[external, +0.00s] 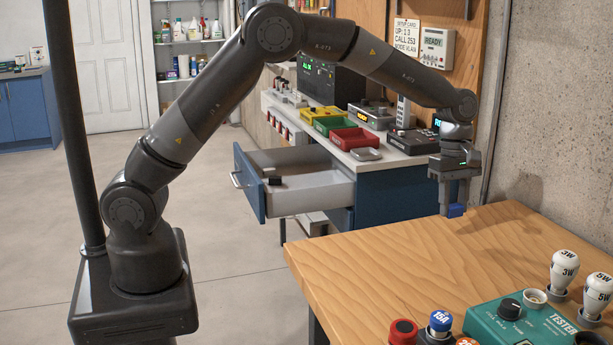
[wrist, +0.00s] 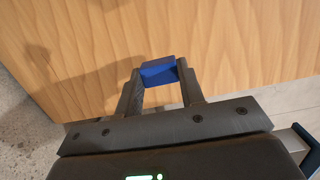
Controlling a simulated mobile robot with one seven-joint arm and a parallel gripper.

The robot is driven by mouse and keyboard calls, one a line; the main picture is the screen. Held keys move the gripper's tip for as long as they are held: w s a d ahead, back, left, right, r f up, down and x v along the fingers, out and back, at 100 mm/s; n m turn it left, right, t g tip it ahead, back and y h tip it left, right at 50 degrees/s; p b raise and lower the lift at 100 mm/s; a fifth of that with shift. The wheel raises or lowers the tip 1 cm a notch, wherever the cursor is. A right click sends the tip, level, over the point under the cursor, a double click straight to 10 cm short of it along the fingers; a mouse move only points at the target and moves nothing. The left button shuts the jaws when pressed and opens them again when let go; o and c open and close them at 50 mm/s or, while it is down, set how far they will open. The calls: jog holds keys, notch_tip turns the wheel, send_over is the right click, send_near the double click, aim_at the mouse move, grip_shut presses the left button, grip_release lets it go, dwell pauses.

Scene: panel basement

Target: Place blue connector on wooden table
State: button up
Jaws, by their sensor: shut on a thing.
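The connector appears to be above the table surface; the exact gap cannot be told.
The near right of the table holds a teal tester box (external: 525,325), white bulbs (external: 563,270) and red and blue knobs (external: 403,332). The table's middle is clear. Behind stands a blue workbench with an open drawer (external: 310,190), coloured bins (external: 354,140) and devices.

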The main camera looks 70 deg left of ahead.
aim_at(451, 233)
jog(key=shift+w+a+f, duration=0.4)
jog(key=shift+w+a, duration=0.05)
jog(key=shift+a, duration=0.05)
jog(key=shift+f, duration=2)
jog(key=shift+f, duration=0.1)
jog(key=o, duration=1)
jog(key=shift+c, duration=0.2)
